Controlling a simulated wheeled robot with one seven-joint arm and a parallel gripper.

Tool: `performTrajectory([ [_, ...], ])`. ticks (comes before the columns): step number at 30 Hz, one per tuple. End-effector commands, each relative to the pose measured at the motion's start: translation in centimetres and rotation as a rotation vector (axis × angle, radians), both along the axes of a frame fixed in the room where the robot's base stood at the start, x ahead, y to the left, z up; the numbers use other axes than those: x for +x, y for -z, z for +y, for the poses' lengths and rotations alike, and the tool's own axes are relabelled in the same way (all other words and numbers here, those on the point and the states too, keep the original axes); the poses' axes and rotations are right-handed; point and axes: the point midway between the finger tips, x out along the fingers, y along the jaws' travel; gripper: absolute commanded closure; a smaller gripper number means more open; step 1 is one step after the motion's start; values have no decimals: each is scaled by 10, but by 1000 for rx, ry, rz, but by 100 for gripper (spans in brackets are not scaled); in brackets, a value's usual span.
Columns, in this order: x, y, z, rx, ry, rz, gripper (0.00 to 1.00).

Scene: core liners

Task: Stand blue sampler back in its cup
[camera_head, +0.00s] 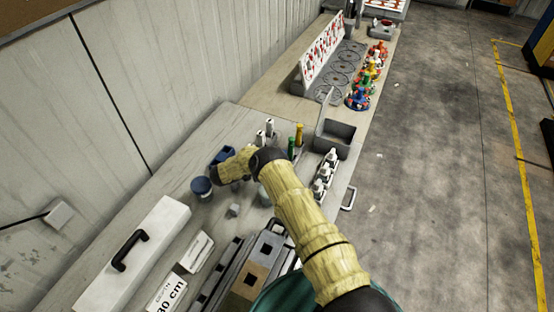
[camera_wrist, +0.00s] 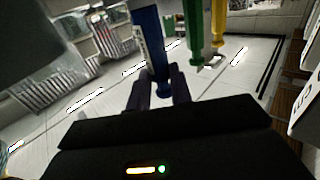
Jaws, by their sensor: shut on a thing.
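In the wrist view my gripper (camera_wrist: 158,90) is shut on the blue sampler (camera_wrist: 150,40), a blue bar with a pale label. It runs up out of the top of the view, slightly tilted, with its lower end between the dark fingers. A green sampler (camera_wrist: 194,30) and a yellow sampler (camera_wrist: 218,22) show to its right, apart from it.
The green (camera_head: 291,148) and yellow (camera_head: 299,133) samplers stand behind my arm on the bench. A grey open box (camera_head: 335,137) and white bottles (camera_head: 325,172) are to the right. A white case (camera_head: 135,255) fills the front left.

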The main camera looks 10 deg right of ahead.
Motion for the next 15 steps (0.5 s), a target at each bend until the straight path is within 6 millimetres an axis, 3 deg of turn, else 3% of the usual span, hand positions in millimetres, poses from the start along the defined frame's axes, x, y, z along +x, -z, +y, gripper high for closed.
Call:
performTrajectory([
  [12,0,3,0,0,0,-1,100],
  [13,0,3,0,0,0,-1,73],
  [15,0,3,0,0,0,-1,59],
])
